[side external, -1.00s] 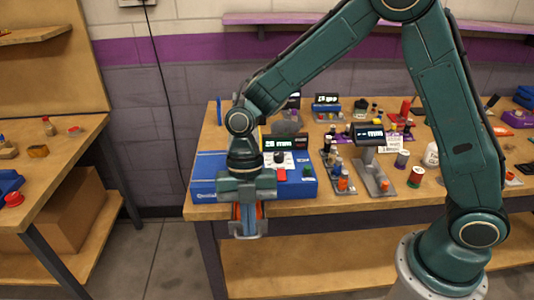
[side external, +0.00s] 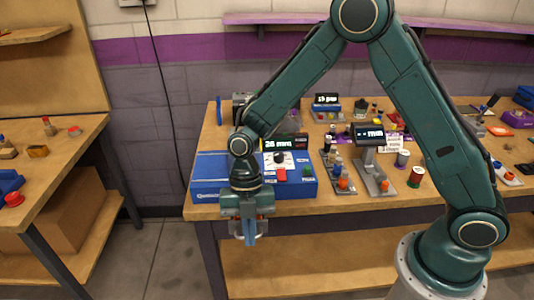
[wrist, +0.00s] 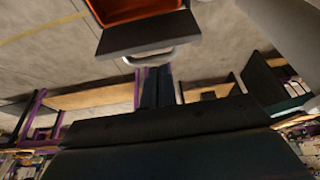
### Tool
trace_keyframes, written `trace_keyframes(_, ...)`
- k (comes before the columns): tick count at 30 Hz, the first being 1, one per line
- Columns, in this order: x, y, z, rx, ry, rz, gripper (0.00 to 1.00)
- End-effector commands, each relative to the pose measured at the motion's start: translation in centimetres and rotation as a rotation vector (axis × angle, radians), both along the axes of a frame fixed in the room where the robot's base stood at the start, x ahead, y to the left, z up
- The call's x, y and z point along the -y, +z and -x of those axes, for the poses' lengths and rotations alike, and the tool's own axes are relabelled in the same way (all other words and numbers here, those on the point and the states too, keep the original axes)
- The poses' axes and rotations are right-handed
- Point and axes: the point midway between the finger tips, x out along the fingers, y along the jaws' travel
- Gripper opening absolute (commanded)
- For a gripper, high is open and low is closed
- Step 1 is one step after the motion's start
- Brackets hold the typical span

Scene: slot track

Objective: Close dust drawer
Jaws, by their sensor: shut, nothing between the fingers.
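The dust drawer shows at the top of the wrist view, with an orange inside (wrist: 130,9), a dark grey front panel (wrist: 150,35) and a pale handle (wrist: 150,58). It stands open. My gripper (wrist: 157,78) is shut and empty, with its fingertips close to the handle; I cannot tell if they touch. In the side view my gripper (side external: 250,238) points down in front of the bench edge, below the blue machine (side external: 208,172). There it hides most of the drawer.
The blue machine sits at the front left corner of the wooden bench (side external: 300,207). To its right stand a grey stand with a display (side external: 368,150) and several small bottles and spools. A second table (side external: 60,150) is at the left. Open floor (side external: 150,255) lies between.

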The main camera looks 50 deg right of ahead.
Motion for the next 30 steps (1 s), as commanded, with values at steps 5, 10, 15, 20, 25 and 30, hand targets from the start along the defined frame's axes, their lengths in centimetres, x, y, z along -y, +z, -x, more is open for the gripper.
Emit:
trace_keyframes(5,0.0,0.0,0.0,0.0,0.0,0.0,0.0)
trace_keyframes(10,0.9,0.0,-1.0,0.001,-0.002,0.001,0.0)
trace_keyframes(15,2.4,0.0,-2.5,0.0,-0.003,0.0,0.0)
trace_keyframes(20,2.7,0.0,-2.7,0.0,-0.001,0.0,0.0)
trace_keyframes(25,2.7,0.0,-2.7,0.0,-0.001,0.0,0.0)
trace_keyframes(30,2.6,0.0,-2.6,0.0,0.0,0.0,0.0)
